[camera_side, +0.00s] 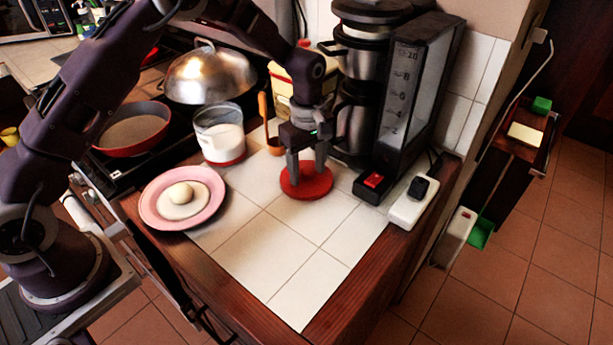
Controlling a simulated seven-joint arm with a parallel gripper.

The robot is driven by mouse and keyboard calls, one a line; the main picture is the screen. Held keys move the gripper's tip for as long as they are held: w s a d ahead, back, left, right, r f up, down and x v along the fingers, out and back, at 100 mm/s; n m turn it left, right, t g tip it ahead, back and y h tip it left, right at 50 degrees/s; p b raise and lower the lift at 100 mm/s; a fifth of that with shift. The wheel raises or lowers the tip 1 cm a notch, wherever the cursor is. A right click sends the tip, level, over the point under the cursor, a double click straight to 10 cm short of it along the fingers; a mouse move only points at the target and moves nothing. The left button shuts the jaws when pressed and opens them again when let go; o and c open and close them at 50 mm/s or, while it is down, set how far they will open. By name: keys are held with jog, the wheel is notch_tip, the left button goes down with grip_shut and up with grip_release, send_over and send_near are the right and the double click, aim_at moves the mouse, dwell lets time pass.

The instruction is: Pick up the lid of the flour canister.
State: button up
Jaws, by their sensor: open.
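A flat round red lid (318,190) lies on the white tiled counter, right of the middle of the work area. My gripper (306,172) points down right above the lid, with its two grey fingers apart. The fingertips are at or just over the lid's top; I cannot tell whether they touch it. The middle of the lid is partly hidden by the fingers. A clear canister (221,143) with white flour inside and a red base stands to the left, with no lid on it.
A pink plate (151,206) with dough stands at the left. A coffee maker (408,100) and a white power strip (405,212) are close on the right. A wooden-handled utensil (263,107) stands behind left. The front tiles are clear to the wooden edge.

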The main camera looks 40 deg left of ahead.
grip_shut()
jog(key=shift+r, duration=0.1)
